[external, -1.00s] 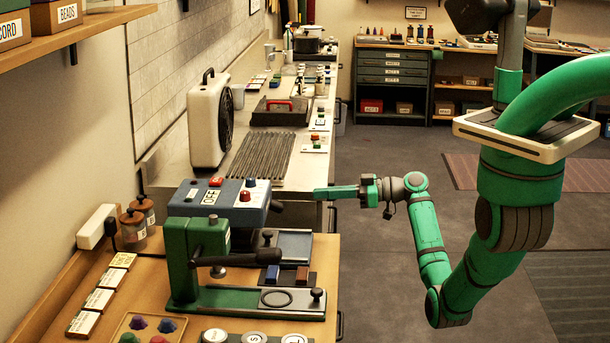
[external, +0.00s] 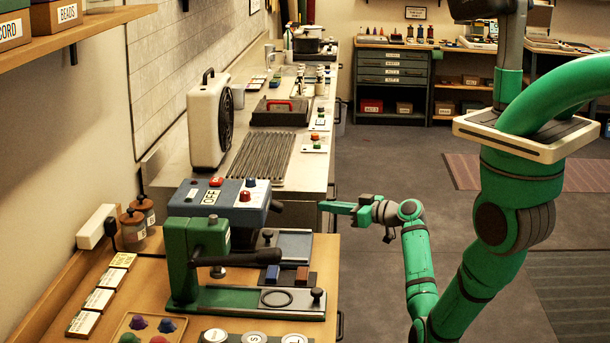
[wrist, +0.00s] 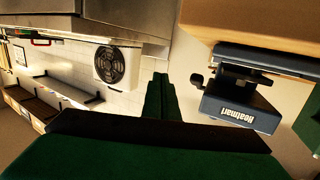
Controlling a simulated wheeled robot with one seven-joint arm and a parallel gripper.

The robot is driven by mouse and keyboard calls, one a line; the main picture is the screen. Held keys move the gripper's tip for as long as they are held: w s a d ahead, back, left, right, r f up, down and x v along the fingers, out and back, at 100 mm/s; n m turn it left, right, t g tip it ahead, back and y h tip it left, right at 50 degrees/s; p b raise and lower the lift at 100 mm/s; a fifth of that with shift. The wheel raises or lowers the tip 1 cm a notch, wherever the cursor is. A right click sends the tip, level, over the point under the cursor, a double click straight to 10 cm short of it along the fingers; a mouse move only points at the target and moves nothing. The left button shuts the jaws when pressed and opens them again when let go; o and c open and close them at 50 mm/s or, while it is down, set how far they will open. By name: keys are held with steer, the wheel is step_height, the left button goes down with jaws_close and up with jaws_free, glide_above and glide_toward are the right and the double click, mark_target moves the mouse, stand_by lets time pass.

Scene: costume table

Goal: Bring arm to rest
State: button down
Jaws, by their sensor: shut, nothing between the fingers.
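My green gripper (external: 338,207) is in the external view, in the air over the aisle just right of the workbench edge. Its fingers point left toward the bench and are shut with nothing between them. My arm is bent, with the forearm rising from the lower right. In the wrist view, the green fingers (wrist: 160,98) show together in the middle, and the view is rotated. My gripper touches nothing that I can see.
The wooden bench (external: 325,262) holds a green press (external: 205,265) and a blue-grey heat press (external: 232,195), labelled Heatmari in the wrist view (wrist: 240,108). A white fan (external: 207,122) stands on the metal counter behind. Open floor (external: 385,160) lies right of the counter.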

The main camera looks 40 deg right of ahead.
steer(key=s+d+f+m+g+h, duration=0.1)
steer(key=s+d+f+m+h, duration=0.15)
steer(key=s+f, duration=0.65)
steer(key=s+d+f+m+g+h, duration=0.2)
steer(key=s+d+f+h, duration=0.15)
steer(key=s+f, duration=0.65)
steer(key=s+d+f+m+g+h, duration=0.1)
steer(key=s+d+f+m+h, duration=0.15)
steer(key=s+f, duration=0.65)
steer(key=s+a+r+n+t+y, duration=0.1)
steer(key=s+a+r+t, duration=0.1)
steer(key=s+a+r, duration=0.7)
steer(key=s+a+r+n+t+y, duration=0.1)
steer(key=s+a+r, duration=0.9)
steer(key=a, duration=1)
steer(key=s+n+y, duration=0.1)
steer(key=s, duration=0.3)
steer(key=shift+s+r+t, duration=0.2)
steer(key=shift+t, duration=0.2)
steer(key=c, duration=2.5)
jaws_free()
steer(key=shift+d, duration=0.1)
